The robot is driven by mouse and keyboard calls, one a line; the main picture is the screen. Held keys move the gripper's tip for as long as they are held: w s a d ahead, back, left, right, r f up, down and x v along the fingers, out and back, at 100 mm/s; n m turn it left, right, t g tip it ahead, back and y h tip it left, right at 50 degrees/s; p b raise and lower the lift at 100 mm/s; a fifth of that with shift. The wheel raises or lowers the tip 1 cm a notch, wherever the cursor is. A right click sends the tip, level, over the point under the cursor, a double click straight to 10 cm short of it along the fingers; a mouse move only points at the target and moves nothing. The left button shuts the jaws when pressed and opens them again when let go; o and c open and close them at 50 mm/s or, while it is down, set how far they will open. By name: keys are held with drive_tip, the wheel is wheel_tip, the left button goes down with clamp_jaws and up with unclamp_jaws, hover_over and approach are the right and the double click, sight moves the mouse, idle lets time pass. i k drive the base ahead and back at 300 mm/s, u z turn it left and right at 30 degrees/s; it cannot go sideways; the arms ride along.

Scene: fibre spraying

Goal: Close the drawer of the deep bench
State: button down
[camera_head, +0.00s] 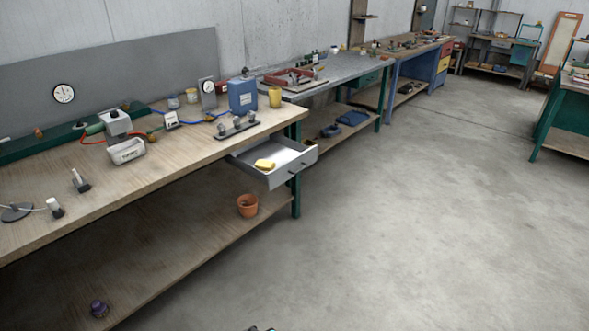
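A grey drawer (268,180) is pulled out from under the near wooden bench top, close to the bench's right end. A yellow object (264,164) lies inside the drawer. The drawer front faces the open floor and has small dark knobs. The near bench (165,170) has a wooden top, a lower shelf and green legs. Only a small dark and teal bit shows at the bottom edge of the view, and I cannot tell what it is. My gripper is not in view.
A terracotta pot (247,205) and a purple object (99,308) sit on the lower shelf. A blue canister (243,96) and a yellow cup (275,97) stand on the bench top. More benches line the wall behind. The concrete floor (420,230) in front is clear.

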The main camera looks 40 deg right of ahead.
sight(291, 157)
drive_tip(key=z, duration=0.1)
drive_tip(key=i, duration=0.95)
drive_tip(key=u, duration=0.1)
